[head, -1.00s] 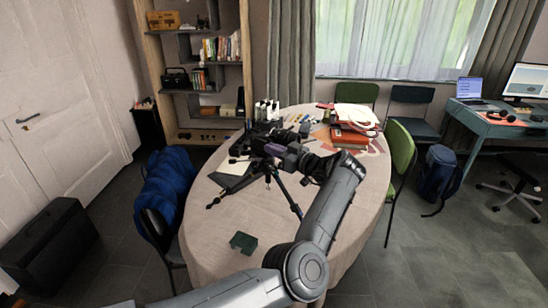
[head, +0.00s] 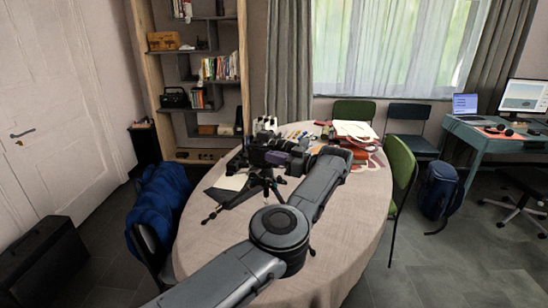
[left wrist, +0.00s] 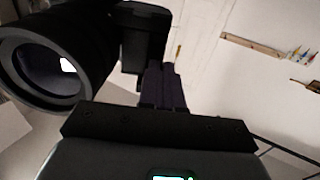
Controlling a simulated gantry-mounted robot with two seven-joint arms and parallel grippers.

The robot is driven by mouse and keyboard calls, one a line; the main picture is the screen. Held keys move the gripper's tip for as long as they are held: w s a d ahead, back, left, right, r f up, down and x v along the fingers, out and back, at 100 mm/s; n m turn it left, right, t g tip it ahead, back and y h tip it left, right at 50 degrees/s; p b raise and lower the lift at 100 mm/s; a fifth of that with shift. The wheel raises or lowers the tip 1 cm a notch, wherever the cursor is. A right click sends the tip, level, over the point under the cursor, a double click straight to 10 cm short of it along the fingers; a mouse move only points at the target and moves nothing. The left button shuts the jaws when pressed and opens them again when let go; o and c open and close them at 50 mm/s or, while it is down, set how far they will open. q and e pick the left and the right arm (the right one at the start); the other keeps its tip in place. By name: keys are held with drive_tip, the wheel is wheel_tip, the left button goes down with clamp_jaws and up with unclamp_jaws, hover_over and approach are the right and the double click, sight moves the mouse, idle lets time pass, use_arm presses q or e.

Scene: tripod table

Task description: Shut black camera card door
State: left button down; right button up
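The black camera (head: 262,155) stands on a small black tripod (head: 262,183) on the round table. In the left wrist view its wide lens (left wrist: 50,70) fills the upper left, with the camera body (left wrist: 146,35) beside it. My left gripper (head: 290,160) is at the right side of the camera in the head view. In the left wrist view its dark purple fingers (left wrist: 162,85) lie side by side, shut and with nothing seen between them, close to the camera body. Contact cannot be told. I cannot make out the card door. My right gripper is not in view.
The cloth-covered table (head: 335,240) is clear at its front right. Red books and papers (head: 352,135) lie at the back right, and small bottles (head: 265,124) stand at the back. A dark flat item (head: 232,190) with paper lies left of the tripod. Chairs surround the table.

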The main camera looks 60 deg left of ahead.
use_arm(q)
drive_tip(key=shift+f, duration=0.1)
drive_tip(key=c, duration=1.3)
unclamp_jaws()
drive_tip(key=shift+d, duration=0.1)
drive_tip(key=shift+w+d, duration=0.1)
drive_tip(key=p+v, duration=0.1)
drive_tip(key=v, duration=0.9)
drive_tip(key=shift+w+d, duration=0.15)
drive_tip(key=shift+d, duration=0.1)
